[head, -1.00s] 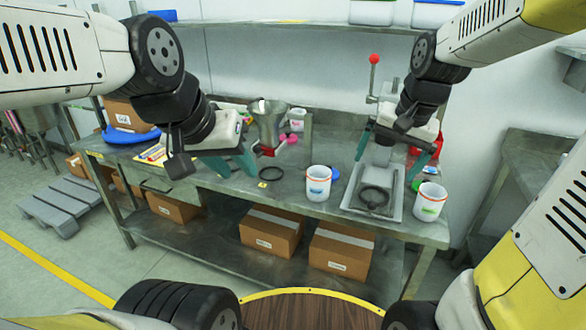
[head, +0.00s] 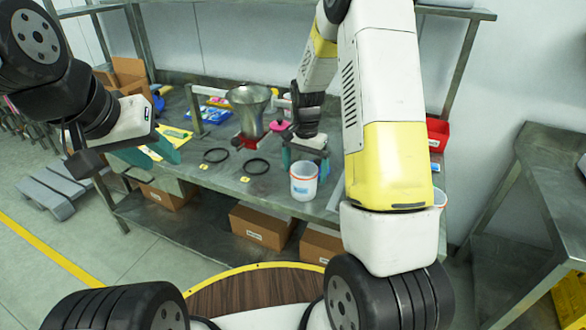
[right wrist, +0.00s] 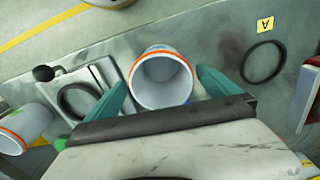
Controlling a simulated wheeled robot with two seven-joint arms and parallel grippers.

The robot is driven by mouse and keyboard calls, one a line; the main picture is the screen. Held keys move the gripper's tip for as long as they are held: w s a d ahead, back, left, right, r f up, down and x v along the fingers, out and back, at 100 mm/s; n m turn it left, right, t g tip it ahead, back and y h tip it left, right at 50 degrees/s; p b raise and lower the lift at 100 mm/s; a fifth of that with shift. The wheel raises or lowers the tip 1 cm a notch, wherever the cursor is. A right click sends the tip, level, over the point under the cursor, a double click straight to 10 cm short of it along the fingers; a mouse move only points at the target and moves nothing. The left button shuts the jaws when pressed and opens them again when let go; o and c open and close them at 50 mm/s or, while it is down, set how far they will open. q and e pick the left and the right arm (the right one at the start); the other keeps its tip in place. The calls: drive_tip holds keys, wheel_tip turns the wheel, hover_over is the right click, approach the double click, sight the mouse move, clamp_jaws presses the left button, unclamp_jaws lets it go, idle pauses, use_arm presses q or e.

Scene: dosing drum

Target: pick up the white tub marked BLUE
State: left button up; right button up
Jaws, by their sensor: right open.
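The white tub (head: 303,182) with an orange rim and a bluish label stands upright on the steel bench; its lettering is too small to read. My right gripper (head: 305,160) is open just above and behind it. In the right wrist view the tub (right wrist: 162,78) shows its open, empty-looking mouth between the two teal fingers (right wrist: 162,84), which do not visibly clamp it. My left gripper (head: 126,160) is open and empty, over the bench's left end. A second white tub (head: 439,197) is mostly hidden behind my right arm; it also shows in the right wrist view (right wrist: 22,128).
A metal funnel (head: 249,108) stands behind, left of the tub. Two black rings (head: 257,166) lie left of it. A plate with a ring (right wrist: 80,96) lies between the tubs. A red bin (head: 437,133) is at the back right. Cardboard boxes (head: 262,224) sit below.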

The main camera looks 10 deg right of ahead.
wheel_tip(320, 180, down, 5)
drive_tip(key=shift+a+r, duration=0.15)
drive_tip(key=shift+r, duration=0.05)
drive_tip(key=c, duration=1.3)
drive_tip(key=shift+r, duration=0.1)
